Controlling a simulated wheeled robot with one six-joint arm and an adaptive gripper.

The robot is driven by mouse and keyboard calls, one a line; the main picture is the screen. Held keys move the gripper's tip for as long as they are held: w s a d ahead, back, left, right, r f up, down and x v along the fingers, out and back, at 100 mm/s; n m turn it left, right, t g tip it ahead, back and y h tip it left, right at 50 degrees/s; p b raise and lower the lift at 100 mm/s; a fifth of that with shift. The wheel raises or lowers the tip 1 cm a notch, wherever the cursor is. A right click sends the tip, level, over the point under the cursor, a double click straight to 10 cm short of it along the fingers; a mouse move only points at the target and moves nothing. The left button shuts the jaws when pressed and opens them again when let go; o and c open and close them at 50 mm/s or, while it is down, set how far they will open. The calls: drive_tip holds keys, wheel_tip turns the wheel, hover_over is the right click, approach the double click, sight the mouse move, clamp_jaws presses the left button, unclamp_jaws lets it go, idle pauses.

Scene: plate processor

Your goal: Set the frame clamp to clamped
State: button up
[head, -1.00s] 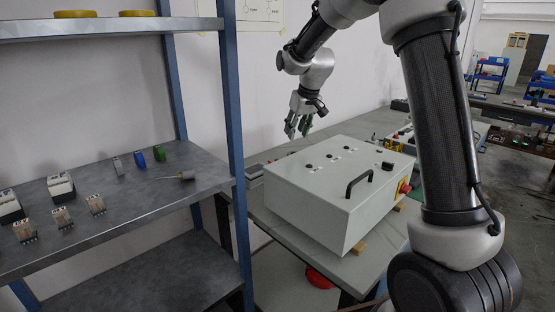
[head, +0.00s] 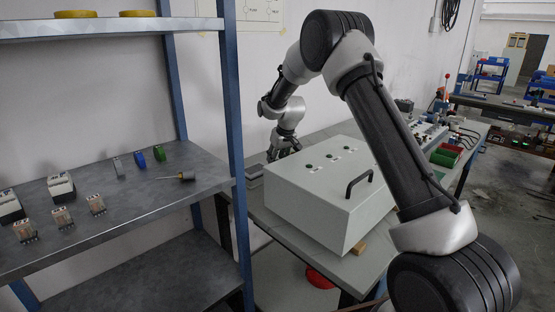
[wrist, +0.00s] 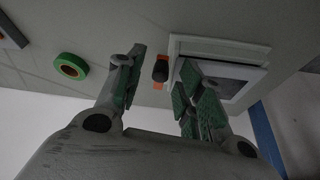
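In the wrist view a pale square frame (wrist: 176,48) surrounds a grey panel. Beside its left edge is a small dark handle (wrist: 160,72) with orange parts, which looks like the frame clamp; I cannot tell its setting. My gripper (wrist: 161,62) is open, its green-padded fingers on either side of the dark handle in the picture. No contact shows. In the head view my gripper (head: 284,149) is low over the bench behind the light control box, and the clamp is hidden there.
The light control box (head: 310,205) with a black handle stands close in front of my gripper. A green tape roll (wrist: 71,66) lies left of the fingers. A blue-post shelf (head: 110,190) stands at the left. The wall is close behind.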

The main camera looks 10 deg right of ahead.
clamp_jaws()
